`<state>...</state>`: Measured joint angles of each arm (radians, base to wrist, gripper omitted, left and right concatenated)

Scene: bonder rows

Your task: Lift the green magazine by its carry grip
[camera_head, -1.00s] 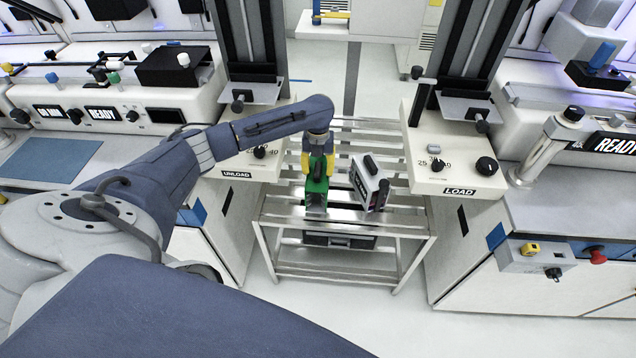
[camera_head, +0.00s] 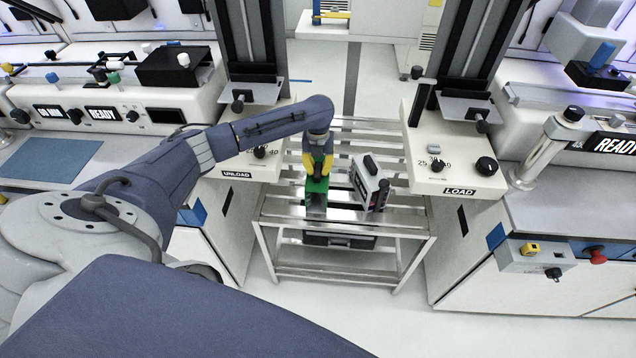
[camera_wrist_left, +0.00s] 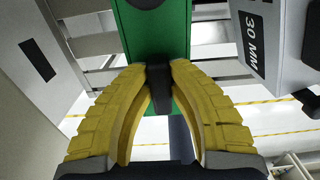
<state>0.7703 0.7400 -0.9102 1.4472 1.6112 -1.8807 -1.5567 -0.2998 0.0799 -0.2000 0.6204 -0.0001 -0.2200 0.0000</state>
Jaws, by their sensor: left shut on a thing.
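The green magazine (camera_head: 318,187) stands on the slatted metal cart between the unload and load stations. My left gripper (camera_head: 318,172) reaches down over it from above. In the left wrist view, the yellow fingers of that gripper (camera_wrist_left: 158,80) are shut on the black carry grip (camera_wrist_left: 159,92) on top of the green magazine (camera_wrist_left: 160,40). The fingers cover part of the grip. I cannot tell whether the magazine's base is touching the cart. My right gripper is not in view.
A grey magazine (camera_head: 369,182) stands tilted close to the right of the green one; its "30 MM" label shows in the wrist view. The cart (camera_head: 390,218) has a dark case (camera_head: 340,240) on a lower level. The UNLOAD unit (camera_head: 238,168) and LOAD unit (camera_head: 450,165) flank it.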

